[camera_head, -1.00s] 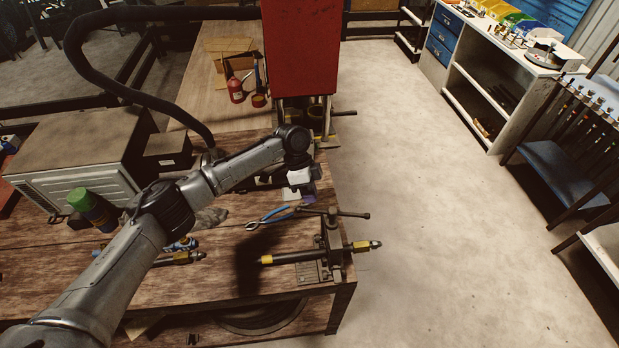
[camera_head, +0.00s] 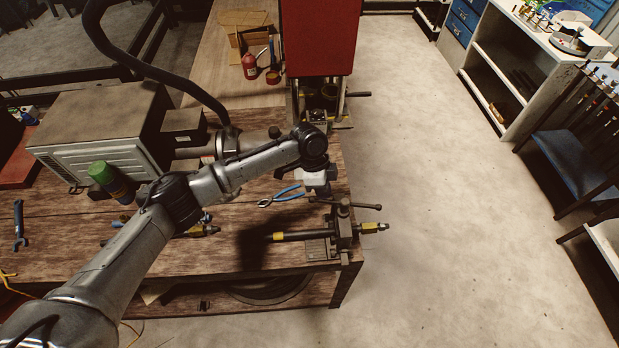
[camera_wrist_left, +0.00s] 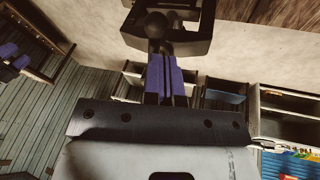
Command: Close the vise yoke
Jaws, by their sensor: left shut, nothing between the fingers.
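The vise (camera_head: 343,236) stands at the right front corner of the workbench, with its yoke and T-handle (camera_head: 362,207) on top. A dark hose (camera_head: 305,235) with yellow bands lies through it and sticks out past the bench edge. Whether the yoke is latched is unclear. My right gripper is not in view.
Blue-handled pliers (camera_head: 284,196) lie left of my gripper. A red press (camera_head: 319,38) stands behind it. A green-capped bottle (camera_head: 108,180) and a grey cabinet (camera_head: 95,130) are further left. Open floor (camera_head: 440,200) lies to the right of the bench.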

